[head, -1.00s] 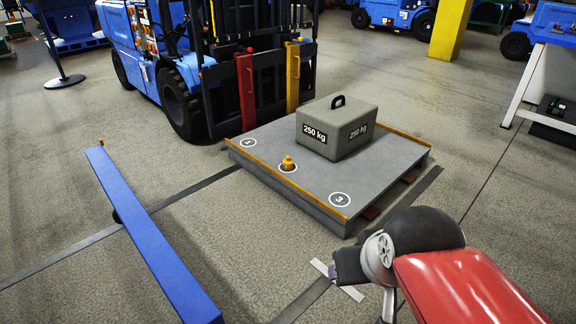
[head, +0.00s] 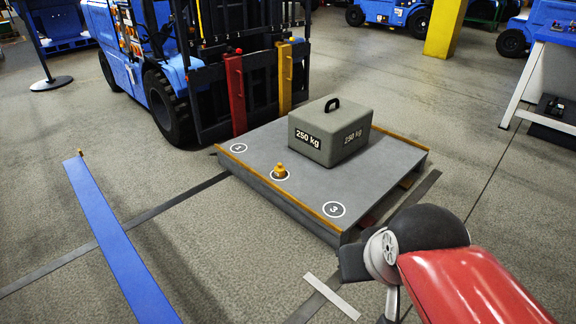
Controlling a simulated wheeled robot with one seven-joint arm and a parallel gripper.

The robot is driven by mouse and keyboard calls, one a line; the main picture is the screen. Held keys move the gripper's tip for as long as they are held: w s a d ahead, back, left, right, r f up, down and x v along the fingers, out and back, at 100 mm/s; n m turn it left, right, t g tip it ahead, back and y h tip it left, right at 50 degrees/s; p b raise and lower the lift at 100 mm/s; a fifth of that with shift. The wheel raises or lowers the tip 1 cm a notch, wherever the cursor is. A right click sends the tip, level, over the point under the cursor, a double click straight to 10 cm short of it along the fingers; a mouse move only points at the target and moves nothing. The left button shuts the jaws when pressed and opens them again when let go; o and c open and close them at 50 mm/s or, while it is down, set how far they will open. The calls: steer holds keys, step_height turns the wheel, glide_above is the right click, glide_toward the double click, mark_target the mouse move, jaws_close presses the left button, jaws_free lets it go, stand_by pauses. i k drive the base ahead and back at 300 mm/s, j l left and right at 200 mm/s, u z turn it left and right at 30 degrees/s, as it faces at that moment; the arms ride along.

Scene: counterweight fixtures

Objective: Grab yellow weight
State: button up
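The small yellow weight (head: 280,172) stands upright on the front edge area of the grey platform (head: 275,202), on a white circle between the circles marked 1 and 3. Nothing touches it from my side. My own arm's red link and dark joint show at the lower right, to the right of and nearer than the platform. My gripper's fingers cannot be made out in the head view.
A grey 250 kg block (head: 330,130) stands on the platform behind the yellow weight. A blue forklift (head: 135,60) with red and yellow uprights stands behind. A long blue beam (head: 112,235) lies at left. Floor is open between beam and platform.

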mark_target(279, 170)
steer(key=i+j+z, duration=0.45)
steer(key=i, duration=0.35)
steer(key=i+j+z, duration=0.45)
steer(key=i+j, duration=0.2)
steer(key=i+j+z, duration=0.25)
steer(key=j+z, duration=0.15)
steer(key=j, duration=1.05)
steer(key=i+j+z, duration=0.1)
steer(key=j+z, duration=0.3)
steer(key=j, duration=1.05)
